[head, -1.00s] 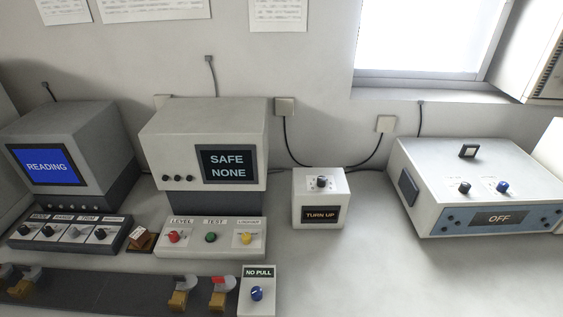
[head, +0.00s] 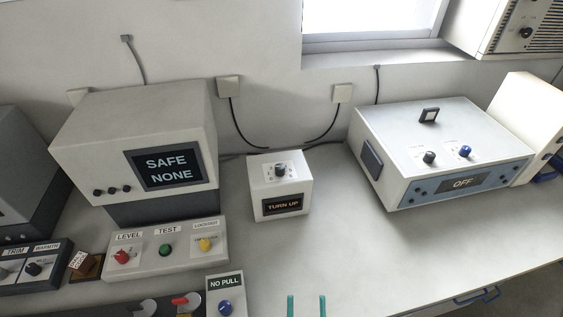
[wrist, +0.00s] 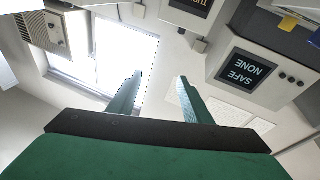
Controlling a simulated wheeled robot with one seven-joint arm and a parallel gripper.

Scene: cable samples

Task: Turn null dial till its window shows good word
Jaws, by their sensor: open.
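A small white box (head: 262,182) stands on the bench in the head view, with a dark dial (head: 281,170) on its top. The window (head: 283,205) on its front reads "TURN UP". I take this to be the null dial, but its small label is too small to read. My gripper (head: 306,306) shows only as two green fingertips at the bottom edge, apart and empty, nearer than the box and slightly right of it. In the wrist view the open green fingers (wrist: 160,80) point toward the wall and window, and a box window (wrist: 194,6) is cut by the top edge.
A monitor (head: 85,130) reading "SAFE NONE" stands left, above a panel (head: 190,262) with red, green and yellow knobs. A "NO PULL" box (head: 226,281) is front left. A wide instrument (head: 390,130) reading "OFF" stands right. The bench (head: 350,250) in front of it is clear.

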